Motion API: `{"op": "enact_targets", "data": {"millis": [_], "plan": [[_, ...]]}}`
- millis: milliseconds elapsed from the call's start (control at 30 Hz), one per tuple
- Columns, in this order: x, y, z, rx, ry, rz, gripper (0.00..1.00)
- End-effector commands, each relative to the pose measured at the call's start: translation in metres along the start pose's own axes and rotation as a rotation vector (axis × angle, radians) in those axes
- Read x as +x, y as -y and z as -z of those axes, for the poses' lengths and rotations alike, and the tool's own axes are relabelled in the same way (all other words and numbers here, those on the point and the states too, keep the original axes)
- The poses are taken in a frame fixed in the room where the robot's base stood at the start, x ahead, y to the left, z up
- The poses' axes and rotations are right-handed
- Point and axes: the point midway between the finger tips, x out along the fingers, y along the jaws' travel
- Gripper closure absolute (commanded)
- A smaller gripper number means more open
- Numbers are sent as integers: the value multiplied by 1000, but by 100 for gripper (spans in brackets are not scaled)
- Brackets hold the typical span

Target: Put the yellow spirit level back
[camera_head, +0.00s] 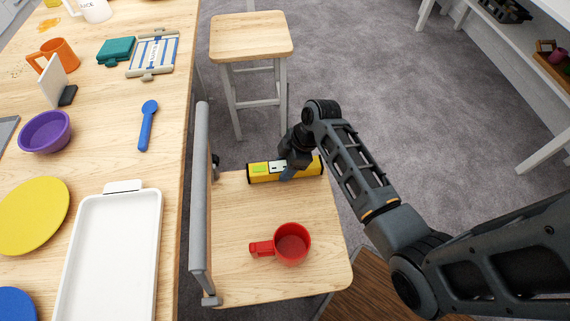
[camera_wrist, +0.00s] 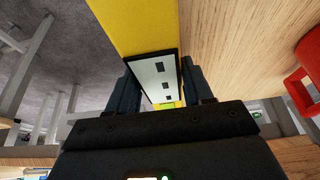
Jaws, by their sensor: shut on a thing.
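The yellow spirit level (camera_head: 258,173) is a yellow bar with black ends and a pale label, in the head view at the far end of a wooden chair seat (camera_head: 230,235). My gripper (camera_head: 287,172) is on the middle of the level and shut on it. In the wrist view the level (camera_wrist: 120,22) runs up between the two fingers of my gripper (camera_wrist: 155,88), with its label between them. I cannot tell whether the level touches the seat or is slightly above it.
A red mug (camera_head: 292,243) stands on the same seat, nearer than the level. The chair's grey backrest (camera_head: 200,190) stands between seat and table. The table (camera_head: 100,165) holds a white tray (camera_head: 155,240), a blue spoon (camera_head: 147,125) and a purple bowl (camera_head: 45,132). A stool (camera_head: 250,38) stands beyond.

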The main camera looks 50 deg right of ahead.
Motion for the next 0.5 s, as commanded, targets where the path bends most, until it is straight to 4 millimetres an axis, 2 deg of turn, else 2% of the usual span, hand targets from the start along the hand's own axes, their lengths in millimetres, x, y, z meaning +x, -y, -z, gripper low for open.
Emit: {"op": "enact_targets", "data": {"millis": [367, 400, 500], "plan": [[6, 0, -2, 0, 0, 0, 90], [5, 0, -2, 0, 0, 0, 47], [5, 0, -2, 0, 0, 0, 38]]}}
